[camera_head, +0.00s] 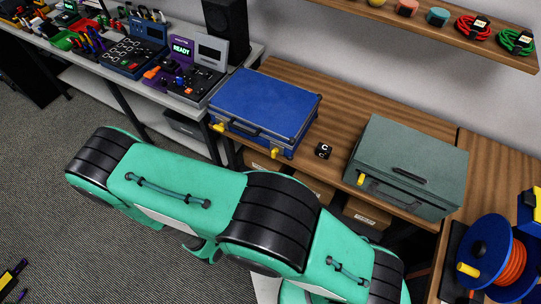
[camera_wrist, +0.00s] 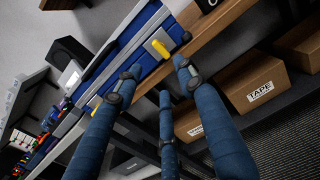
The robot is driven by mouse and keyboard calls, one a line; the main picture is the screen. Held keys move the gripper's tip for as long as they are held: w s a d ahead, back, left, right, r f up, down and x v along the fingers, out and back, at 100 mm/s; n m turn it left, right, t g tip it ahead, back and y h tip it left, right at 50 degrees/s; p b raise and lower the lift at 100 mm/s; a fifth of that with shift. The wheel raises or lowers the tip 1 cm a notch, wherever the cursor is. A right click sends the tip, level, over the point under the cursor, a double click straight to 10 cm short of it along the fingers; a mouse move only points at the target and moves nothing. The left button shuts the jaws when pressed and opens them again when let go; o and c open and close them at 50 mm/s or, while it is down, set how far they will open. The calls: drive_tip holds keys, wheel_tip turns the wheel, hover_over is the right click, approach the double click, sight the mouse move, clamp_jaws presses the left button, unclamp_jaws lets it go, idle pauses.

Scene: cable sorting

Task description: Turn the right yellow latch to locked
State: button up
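A closed blue case (camera_head: 265,98) lies on the wooden bench with two yellow latches on its front side. The right yellow latch (camera_head: 275,152) is near the front right corner. The left yellow latch (camera_head: 218,127) is near the front left corner. In the wrist view the right latch (camera_wrist: 160,48) shows as a slanted yellow tab beyond the fingertips. My gripper (camera_wrist: 158,78) has its blue fingers spread apart, with nothing between them. The fingertips are close to the case's front, apparently not touching the latch. My gripper cannot be made out in the head view.
A black cube marked C (camera_head: 323,151) sits right of the blue case. A green case (camera_head: 410,165) with a yellow latch stands farther right. Cardboard boxes (camera_wrist: 257,88) sit below the bench edge. A control panel (camera_head: 190,75) and black speaker (camera_head: 226,30) are left and behind.

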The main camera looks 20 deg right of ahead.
sight(274, 154)
drive_tip(key=shift+a+f, duration=0.1)
drive_tip(key=shift+f, duration=0.05)
idle(0.4)
drive_tip(key=b+x, duration=0.1)
drive_tip(key=x, duration=1.2)
drive_tip(key=shift+w+d, duration=0.25)
drive_tip(key=shift+w, duration=0.1)
clamp_jaws()
idle(0.3)
